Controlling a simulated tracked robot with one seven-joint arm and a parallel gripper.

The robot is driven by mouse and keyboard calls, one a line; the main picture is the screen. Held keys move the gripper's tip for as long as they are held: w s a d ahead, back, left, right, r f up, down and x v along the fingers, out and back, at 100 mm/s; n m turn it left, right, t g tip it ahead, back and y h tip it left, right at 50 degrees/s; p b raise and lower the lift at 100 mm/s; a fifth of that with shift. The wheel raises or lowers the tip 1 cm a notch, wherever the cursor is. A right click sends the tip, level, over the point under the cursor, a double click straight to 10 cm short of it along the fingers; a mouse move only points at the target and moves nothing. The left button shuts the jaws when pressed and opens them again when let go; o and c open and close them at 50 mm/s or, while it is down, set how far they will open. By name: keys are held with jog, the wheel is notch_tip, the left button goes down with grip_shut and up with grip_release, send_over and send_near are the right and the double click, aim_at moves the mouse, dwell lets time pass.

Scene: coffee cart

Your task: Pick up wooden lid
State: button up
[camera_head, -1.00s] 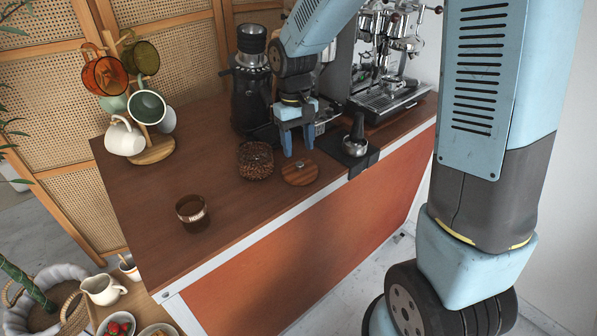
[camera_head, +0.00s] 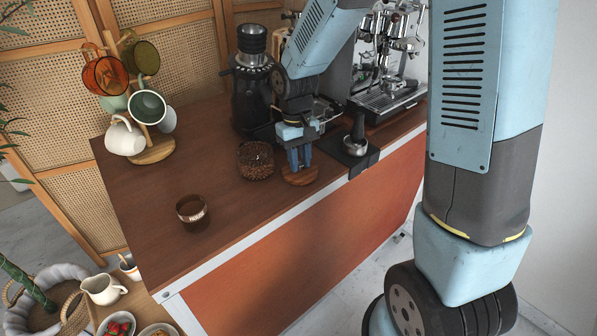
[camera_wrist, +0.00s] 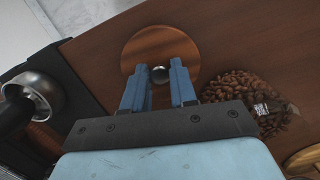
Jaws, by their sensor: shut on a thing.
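The wooden lid (camera_head: 300,177) is a round disc lying on the brown counter, beside the glass jar of coffee beans (camera_head: 256,162). My gripper (camera_head: 300,166) is pointed down over the lid and hides part of it in the head view. The lid appears to rest on the counter.
A tamper (camera_head: 355,140) stands on a dark mat just right of the lid; it also shows in the wrist view (camera_wrist: 42,92). A grinder (camera_head: 250,85) and espresso machine (camera_head: 385,85) stand behind. A brown glass cup (camera_head: 192,211) sits front left. The counter's left part is mostly clear.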

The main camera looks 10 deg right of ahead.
grip_shut()
